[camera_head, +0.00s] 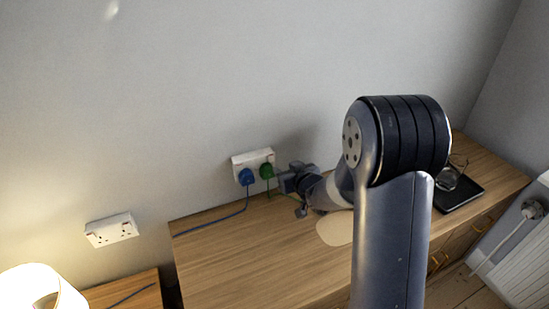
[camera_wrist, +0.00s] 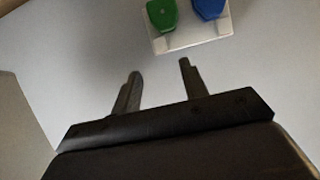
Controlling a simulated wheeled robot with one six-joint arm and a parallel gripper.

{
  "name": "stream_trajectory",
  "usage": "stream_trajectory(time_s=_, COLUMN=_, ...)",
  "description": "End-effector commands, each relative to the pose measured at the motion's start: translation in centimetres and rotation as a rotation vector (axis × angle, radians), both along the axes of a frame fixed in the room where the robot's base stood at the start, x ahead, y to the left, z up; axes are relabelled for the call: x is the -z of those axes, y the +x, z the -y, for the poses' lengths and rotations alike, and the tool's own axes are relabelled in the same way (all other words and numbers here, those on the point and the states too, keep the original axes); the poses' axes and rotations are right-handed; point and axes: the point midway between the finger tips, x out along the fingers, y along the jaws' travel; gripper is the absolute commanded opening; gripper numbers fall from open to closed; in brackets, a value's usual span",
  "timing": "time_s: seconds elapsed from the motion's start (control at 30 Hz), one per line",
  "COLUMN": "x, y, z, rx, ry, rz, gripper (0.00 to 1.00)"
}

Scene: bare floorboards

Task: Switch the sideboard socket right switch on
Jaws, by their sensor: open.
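The sideboard socket (camera_head: 253,157) is a white double socket on the wall just above the sideboard (camera_head: 225,255). A blue plug (camera_head: 246,177) is in its left side and a green plug (camera_head: 267,171) in its right side. The switches are too small or hidden to make out. My gripper (camera_head: 285,181) is just right of the green plug, close to the wall. In the wrist view the socket (camera_wrist: 195,36) shows at the top, turned over, with the green plug (camera_wrist: 162,14) left and the blue plug (camera_wrist: 209,8) right. My gripper's two fingers (camera_wrist: 159,68) are apart and empty, short of the socket.
A second white socket (camera_head: 112,230) is on the wall at left, above a lower wooden surface (camera_head: 125,291) with a lit lamp (camera_head: 42,288). A blue cord (camera_head: 220,220) crosses the sideboard. A beige mat (camera_head: 335,230) and a black book-like item (camera_head: 458,190) with glasses lie farther right.

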Motion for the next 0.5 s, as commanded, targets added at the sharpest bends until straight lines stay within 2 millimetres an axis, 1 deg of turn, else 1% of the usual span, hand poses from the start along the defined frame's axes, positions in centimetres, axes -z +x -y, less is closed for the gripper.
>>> stream_trajectory(time_s=0.3, x=1.7, y=4.0, z=-1.7, rx=0.000, ry=-0.002, rz=-0.004, gripper=0.42)
stream_trajectory(time_s=0.5, x=2.8, y=6.3, z=-2.7, rx=0.000, ry=-0.001, rz=-0.003, gripper=0.42)
